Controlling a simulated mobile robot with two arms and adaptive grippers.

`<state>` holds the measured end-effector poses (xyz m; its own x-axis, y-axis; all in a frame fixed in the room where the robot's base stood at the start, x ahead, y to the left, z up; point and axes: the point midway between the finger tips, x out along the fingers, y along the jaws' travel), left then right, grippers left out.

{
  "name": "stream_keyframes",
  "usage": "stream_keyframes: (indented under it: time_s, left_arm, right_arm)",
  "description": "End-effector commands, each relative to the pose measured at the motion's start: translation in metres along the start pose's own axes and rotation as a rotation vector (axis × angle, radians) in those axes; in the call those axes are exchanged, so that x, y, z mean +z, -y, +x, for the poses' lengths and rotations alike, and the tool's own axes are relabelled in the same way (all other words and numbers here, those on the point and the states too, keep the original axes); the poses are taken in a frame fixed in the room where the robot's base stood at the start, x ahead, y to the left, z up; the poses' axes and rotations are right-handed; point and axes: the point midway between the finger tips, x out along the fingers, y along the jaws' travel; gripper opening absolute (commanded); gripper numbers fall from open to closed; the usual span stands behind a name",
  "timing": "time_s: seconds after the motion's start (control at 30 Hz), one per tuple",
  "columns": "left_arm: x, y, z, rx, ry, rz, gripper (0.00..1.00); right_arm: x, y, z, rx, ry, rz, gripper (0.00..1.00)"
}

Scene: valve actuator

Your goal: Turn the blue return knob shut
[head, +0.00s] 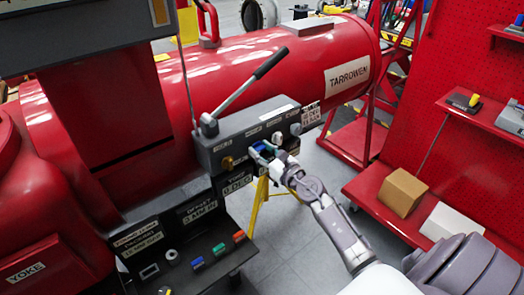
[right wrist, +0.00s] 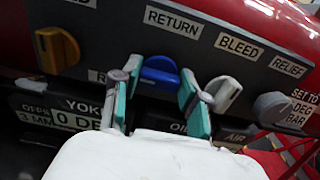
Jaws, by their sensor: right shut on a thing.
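The blue return knob (right wrist: 160,72) sits on the grey valve panel (right wrist: 240,62), below the label RETURN. Its bar lies nearly level in the right wrist view, tilting slightly down to the right. My right gripper (right wrist: 155,88) has its teal-padded fingers on either side of the knob and is shut on it. In the head view the right gripper (head: 264,150) reaches the panel's front from the lower right and hides most of the knob. My left gripper is not in view.
A yellow-brown knob (right wrist: 57,50) sits left of the blue one. A pale bleed knob (right wrist: 223,92) is close beside the right finger, with a grey relief knob (right wrist: 273,107) further right. A long lever (head: 250,82) rises above the panel. Red shelving (head: 420,190) stands at right.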

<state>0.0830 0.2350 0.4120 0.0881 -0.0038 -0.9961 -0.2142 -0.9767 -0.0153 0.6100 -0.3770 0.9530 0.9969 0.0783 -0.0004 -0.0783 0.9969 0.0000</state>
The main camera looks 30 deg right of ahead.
Motion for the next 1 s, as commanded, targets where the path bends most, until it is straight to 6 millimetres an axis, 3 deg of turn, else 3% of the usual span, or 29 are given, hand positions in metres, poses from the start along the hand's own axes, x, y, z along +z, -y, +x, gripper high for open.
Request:
stream_keyframes:
  time_s: [0.47, 1.0]
  left_arm:
    - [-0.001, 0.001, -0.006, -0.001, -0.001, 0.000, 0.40]
    - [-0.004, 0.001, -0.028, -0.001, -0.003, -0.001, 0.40]
  right_arm:
    - [0.001, 0.001, 0.000, -0.001, -0.001, 0.089, 0.09]
    - [0.001, 0.003, 0.000, -0.002, -0.002, 0.557, 0.09]
